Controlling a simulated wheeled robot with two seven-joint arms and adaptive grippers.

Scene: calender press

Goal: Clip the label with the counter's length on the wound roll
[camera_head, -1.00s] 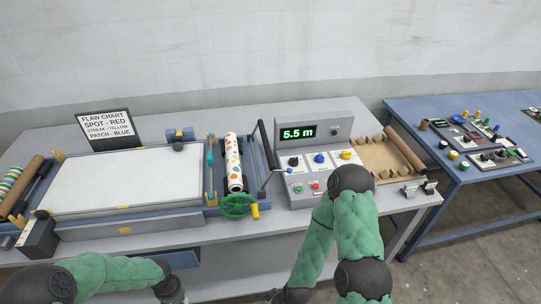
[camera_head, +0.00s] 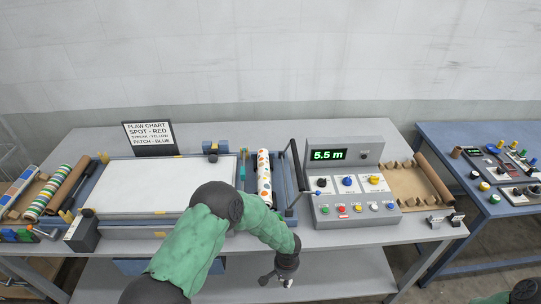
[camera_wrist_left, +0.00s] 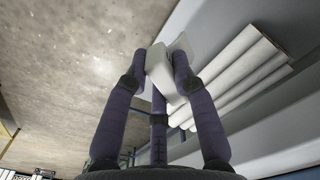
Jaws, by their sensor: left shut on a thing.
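The counter (camera_head: 328,155) on the grey console reads 5.5 m in green digits. The wound roll (camera_head: 264,180), white with orange spots, lies in the winder frame right of the white press bed. My left gripper (camera_head: 286,280) is in front of the table's front edge, below the tabletop. In the left wrist view its fingers (camera_wrist_left: 160,70) are shut on a small pale block-like piece (camera_wrist_left: 159,66); no writing on it can be read, and I cannot tell whether it is the label.
Two small upright clip-like pieces (camera_head: 456,219) stand at the table's right front. A tray (camera_head: 405,184) with brown cores is right of the console. A flaw chart (camera_head: 149,138) stands at the back. Several white rolls (camera_wrist_left: 240,75) lie close beside my left gripper in the wrist view.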

